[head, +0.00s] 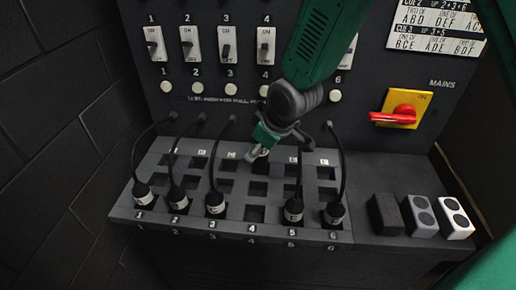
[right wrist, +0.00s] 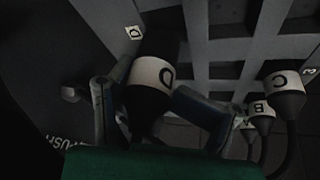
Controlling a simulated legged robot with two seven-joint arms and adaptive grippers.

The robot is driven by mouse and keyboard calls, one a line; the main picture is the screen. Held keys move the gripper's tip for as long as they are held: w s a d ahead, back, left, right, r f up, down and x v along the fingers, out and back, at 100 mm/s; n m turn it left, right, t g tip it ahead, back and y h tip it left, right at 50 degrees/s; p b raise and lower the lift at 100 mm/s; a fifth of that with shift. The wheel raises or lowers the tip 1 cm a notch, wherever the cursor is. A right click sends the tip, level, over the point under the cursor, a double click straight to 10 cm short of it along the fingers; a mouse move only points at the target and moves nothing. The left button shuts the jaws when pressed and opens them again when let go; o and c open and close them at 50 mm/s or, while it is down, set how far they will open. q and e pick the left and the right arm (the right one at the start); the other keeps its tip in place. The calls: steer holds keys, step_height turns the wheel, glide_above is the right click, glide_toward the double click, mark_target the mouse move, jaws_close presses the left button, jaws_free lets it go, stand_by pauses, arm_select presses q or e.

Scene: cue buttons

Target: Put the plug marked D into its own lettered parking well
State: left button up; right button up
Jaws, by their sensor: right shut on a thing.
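My right gripper (head: 262,150) is over the upper part of the lettered board (head: 120,208). In the right wrist view, its fingers (right wrist: 160,108) are shut around a black plug with a white band marked D (right wrist: 152,75). A small tag lettered D (right wrist: 133,33) lies right beside the plug's far end. The plug is over or at the well by that tag; I cannot tell whether its tip is inside. In the head view my gripper mostly hides this plug and well. My left gripper is not in view.
Corded plugs stand in front-row wells 1 (head: 142,194), 2 (head: 178,196), 3 (head: 215,203), 5 (head: 293,210) and 6 (head: 334,213); front well 4 (head: 254,213) is empty. Cords arch over the board. Three blocks (head: 420,215) stand right, below a red mains switch (head: 395,117).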

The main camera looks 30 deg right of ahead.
mark_target(259, 163)
steer(key=shift+f, duration=0.1)
steer(key=shift+f+b, duration=1.3)
steer(key=shift+f, duration=0.9)
steer(key=o, duration=1.9)
steer(key=shift+c, duration=0.2)
